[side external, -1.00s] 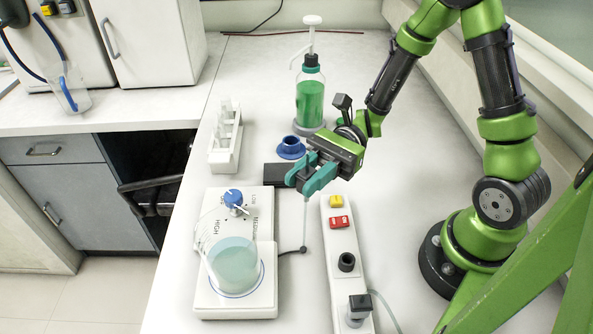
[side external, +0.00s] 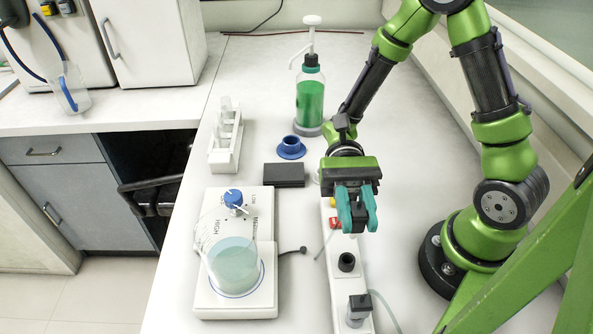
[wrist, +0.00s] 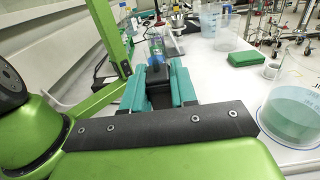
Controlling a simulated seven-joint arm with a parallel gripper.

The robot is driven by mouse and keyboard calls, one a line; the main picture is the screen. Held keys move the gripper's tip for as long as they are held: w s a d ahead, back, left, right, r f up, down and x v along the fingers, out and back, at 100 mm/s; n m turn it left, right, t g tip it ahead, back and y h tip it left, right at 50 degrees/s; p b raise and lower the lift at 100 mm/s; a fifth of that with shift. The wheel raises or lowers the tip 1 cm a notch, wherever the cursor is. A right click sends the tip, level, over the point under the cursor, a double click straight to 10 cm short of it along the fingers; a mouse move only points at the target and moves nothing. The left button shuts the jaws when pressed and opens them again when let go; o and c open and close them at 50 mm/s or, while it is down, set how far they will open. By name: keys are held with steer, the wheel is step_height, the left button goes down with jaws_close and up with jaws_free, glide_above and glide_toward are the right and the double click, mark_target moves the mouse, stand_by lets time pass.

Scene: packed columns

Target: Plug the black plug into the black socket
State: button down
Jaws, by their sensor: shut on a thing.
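My gripper (side external: 357,212) has teal fingers shut on a black plug (side external: 358,216), and it hangs above the white power strip. A thin light cable (side external: 324,246) shows beside the strip, below the gripper. In the wrist view the black plug (wrist: 158,88) sits between the teal fingers (wrist: 158,92). The black socket (side external: 346,262) is a round dark opening on the strip, below the plug in the side view and apart from it. The plug's prongs are not visible.
Left stand a hotplate (side external: 264,292) with a beaker (side external: 234,266), and a black box (side external: 284,175).

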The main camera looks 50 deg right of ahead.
mark_target(352, 237)
steer(key=shift+f, duration=2.75)
steer(key=shift+f, duration=1.65)
steer(key=c, duration=0.8)
jaws_free()
steer(key=v, duration=1.7)
steer(key=shift+r, duration=0.1)
steer(key=shift+s+r, duration=0.1)
